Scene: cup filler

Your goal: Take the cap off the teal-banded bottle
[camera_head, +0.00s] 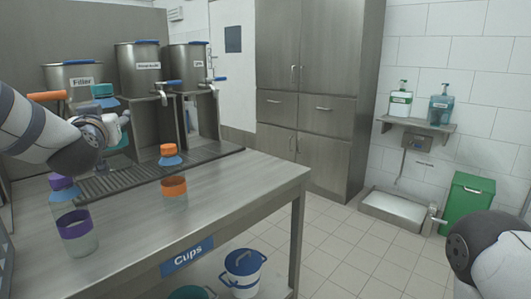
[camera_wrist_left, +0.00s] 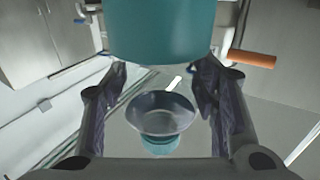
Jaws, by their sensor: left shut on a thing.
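The teal-banded bottle (camera_head: 118,145) is upright at the left of the head view. Its teal cap (camera_head: 103,90) is on top, above a blue-grey shoulder. My left gripper (camera_head: 112,125) is shut around the clear body between band and shoulder. In the left wrist view, which appears upside down, the teal band (camera_wrist_left: 165,32) fills the top. The shoulder (camera_wrist_left: 160,113) and part of the cap (camera_wrist_left: 160,146) show below it, between the two fingers (camera_wrist_left: 160,95). The bottle's base is not clearly visible. My right gripper is out of view; only part of my right arm shows.
An orange-banded bottle (camera_head: 174,187) and a purple-banded bottle (camera_head: 76,225) stand on the steel table (camera_head: 215,195), both capped. Steel tanks (camera_head: 137,72) with taps stand behind, above a drip grate (camera_head: 150,172). The table's right part is clear.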

